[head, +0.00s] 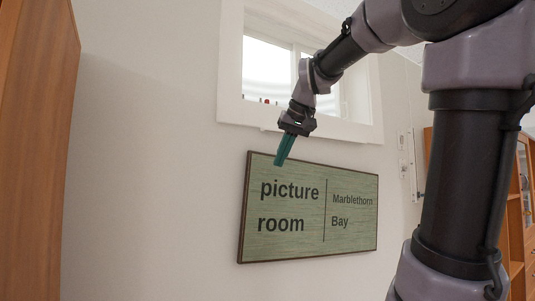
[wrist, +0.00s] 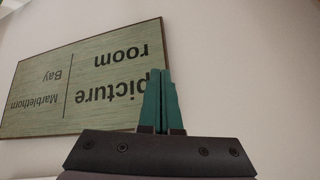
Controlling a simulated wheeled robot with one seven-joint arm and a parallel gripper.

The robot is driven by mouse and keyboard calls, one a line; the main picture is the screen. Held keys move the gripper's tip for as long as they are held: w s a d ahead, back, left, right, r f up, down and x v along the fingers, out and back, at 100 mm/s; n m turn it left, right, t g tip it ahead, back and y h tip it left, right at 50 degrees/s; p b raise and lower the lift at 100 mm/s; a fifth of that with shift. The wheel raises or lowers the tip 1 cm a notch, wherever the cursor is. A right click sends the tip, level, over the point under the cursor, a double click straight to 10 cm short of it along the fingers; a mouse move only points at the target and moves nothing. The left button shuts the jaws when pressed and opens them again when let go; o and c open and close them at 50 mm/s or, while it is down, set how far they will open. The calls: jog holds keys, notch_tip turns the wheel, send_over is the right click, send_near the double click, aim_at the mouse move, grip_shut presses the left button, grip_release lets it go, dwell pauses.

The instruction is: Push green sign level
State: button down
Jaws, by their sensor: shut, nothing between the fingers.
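The green sign (head: 290,240) hangs on the pale wall below the window. It has a dark frame and reads "picture room" and "Marblethorn Bay". Its top edge slopes down to the right in the head view, partly from the viewing angle; I cannot tell its exact tilt. The sign shows upside down and slanted in the wrist view (wrist: 105,65). My gripper (head: 279,164) is shut and empty, its teal fingers pointing down at the sign's top edge, left of its middle. In the wrist view the fingers (wrist: 162,76) cover part of "picture". I cannot tell whether they touch the sign.
A white-framed window (head: 262,65) is above the sign, close behind my arm. A wooden cabinet side (head: 35,140) stands at the left. Wooden shelving (head: 515,200) is at the far right, with white wall fittings (head: 402,140) nearer the sign. The wall left of the sign is bare.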

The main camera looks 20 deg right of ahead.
jog(key=w+d+r+n+y, duration=0.1)
jog(key=w+d+r+n, duration=0.15)
jog(key=w+r, duration=0.55)
jog(key=w+d+r+n, duration=0.2)
jog(key=w+d+r, duration=0.2)
jog(key=w+r, duration=0.4)
send_over(268, 155)
jog(key=d, duration=0.1)
jog(key=shift+m+t, duration=0.25)
jog(key=shift+t, duration=0.15)
jog(key=f, duration=0.5)
jog(key=shift+s+d+f, duration=0.1)
jog(key=shift+s+f, duration=0.05)
jog(key=shift+s, duration=0.25)
jog(key=f, duration=0.3)
jog(key=shift+w+a+f, duration=0.1)
jog(key=shift+a+f, duration=0.05)
jog(key=shift+a, duration=0.05)
jog(key=shift+f, duration=0.5)
jog(key=shift+a+f, duration=0.2)
jog(key=shift+f, duration=0.3)
jog(key=shift+a+f, duration=0.15)
jog(key=shift+f, duration=0.3)
jog(key=shift+f+h, duration=0.3)
jog(key=shift+f, duration=0.2)
